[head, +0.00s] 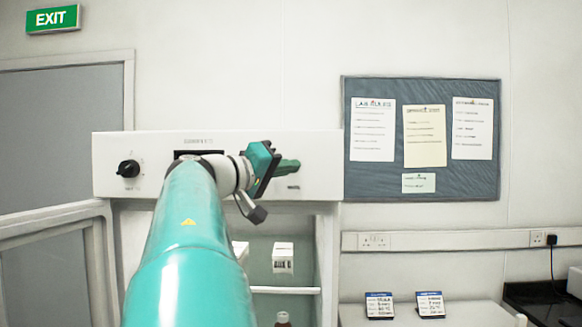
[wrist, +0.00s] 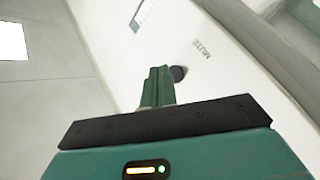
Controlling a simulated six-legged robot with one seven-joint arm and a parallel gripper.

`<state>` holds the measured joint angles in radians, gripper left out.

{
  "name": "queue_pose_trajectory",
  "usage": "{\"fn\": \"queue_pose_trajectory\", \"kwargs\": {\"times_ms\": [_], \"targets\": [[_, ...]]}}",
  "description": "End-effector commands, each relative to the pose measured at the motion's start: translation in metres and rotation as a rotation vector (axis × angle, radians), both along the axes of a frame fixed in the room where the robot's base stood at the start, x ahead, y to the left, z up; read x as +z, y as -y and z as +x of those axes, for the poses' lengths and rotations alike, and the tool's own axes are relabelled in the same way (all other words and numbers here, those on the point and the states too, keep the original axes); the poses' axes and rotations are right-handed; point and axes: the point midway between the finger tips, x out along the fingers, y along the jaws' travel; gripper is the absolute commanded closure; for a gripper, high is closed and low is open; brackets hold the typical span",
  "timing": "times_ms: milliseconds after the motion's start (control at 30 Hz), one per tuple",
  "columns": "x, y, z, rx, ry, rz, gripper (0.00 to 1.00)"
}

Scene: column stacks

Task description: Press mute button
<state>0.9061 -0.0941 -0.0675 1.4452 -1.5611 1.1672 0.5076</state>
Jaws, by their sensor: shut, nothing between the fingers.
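The mute button is a small dark round button (wrist: 179,73) on a white panel, with the printed label MUTE (wrist: 202,50) beside it in the wrist view. My gripper (wrist: 158,72) is shut and empty, its green fingers pointing at the panel right beside the button and partly covering it. I cannot tell whether the fingertips touch it. In the head view my gripper (head: 291,166) is in front of the right end of the white panel (head: 325,150). There the button is hidden behind the fingers, with a small label below them.
A black knob (head: 128,168) is at the panel's left end. A dark display on the panel is mostly hidden by my arm. Below is an open cabinet with a small white box (head: 283,257) and a bottle (head: 283,318). A notice board (head: 420,190) hangs to the right.

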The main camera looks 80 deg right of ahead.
Motion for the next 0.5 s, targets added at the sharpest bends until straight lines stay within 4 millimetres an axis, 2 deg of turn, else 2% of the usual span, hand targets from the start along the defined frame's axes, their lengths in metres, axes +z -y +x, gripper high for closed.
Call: {"fn": "queue_pose_trajectory", "kwargs": {"times_ms": [233, 500], "targets": [[0.000, -0.003, -0.001, 0.000, 0.001, -0.001, 1.00], [0.000, -0.026, -0.006, 0.001, 0.000, -0.001, 1.00]]}}
